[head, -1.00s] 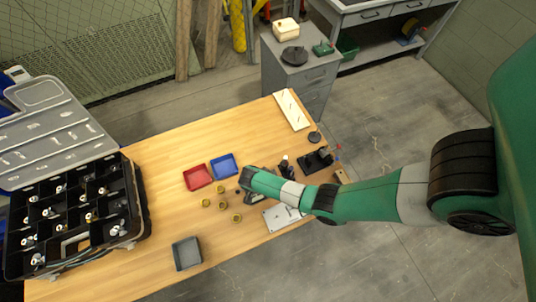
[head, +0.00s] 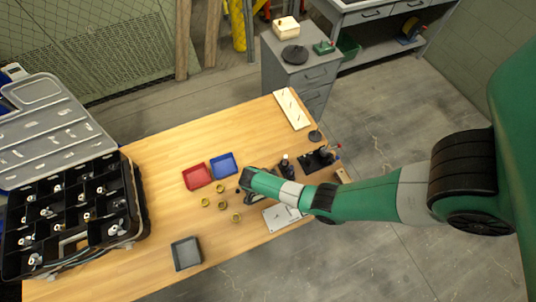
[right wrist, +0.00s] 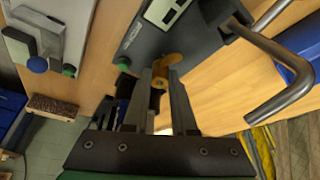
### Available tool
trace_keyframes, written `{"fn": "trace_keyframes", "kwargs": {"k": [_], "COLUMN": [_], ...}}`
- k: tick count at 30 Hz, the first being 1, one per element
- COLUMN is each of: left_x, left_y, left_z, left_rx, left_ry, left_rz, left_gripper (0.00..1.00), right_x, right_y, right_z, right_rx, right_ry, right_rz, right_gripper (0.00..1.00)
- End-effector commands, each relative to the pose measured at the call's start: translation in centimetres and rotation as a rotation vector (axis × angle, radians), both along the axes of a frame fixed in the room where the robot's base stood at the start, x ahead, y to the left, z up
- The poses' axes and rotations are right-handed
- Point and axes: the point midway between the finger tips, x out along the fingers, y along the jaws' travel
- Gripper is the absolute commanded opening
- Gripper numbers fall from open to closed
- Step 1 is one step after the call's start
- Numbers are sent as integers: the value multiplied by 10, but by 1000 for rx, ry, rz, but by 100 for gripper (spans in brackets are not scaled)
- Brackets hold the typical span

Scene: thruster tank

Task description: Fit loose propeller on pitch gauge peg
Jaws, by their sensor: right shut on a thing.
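My right gripper (right wrist: 163,108) is shut on an orange-brown propeller (right wrist: 159,80), which shows between its fingers in the right wrist view. The propeller lies close to a dark grey block (right wrist: 180,40) with a light panel; I cannot tell whether they touch. I cannot identify the gauge peg for certain. A bent grey metal rod (right wrist: 268,55) stands out at the right of that view. In the head view my right arm's wrist largely hides the gripper and the propeller over the table. My left gripper is not in view.
On the wooden table (head: 160,185) are a red tray (head: 197,177), a blue tray (head: 223,165), a grey tray (head: 186,253) and several small brass-coloured round parts (head: 221,203). A black compartment case (head: 140,205) fills the left end. A dark bottle (head: 287,168) stands beside my arm.

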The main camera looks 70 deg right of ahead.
Motion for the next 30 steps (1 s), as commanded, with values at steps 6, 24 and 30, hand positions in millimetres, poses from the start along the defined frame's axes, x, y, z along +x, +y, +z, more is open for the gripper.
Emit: {"fn": "trace_keyframes", "kwargs": {"k": [6, 24, 30], "left_x": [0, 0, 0], "left_y": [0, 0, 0], "left_z": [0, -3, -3], "left_rx": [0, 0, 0], "left_ry": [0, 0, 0], "left_rz": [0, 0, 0], "left_gripper": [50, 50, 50], "right_x": [0, 0, 0], "right_y": [0, 0, 0], "right_z": [0, -9, -9], "right_rx": [0, 0, 0], "right_ry": [0, 0, 0], "right_rz": [0, 0, 0], "right_gripper": [0, 0, 34]}}
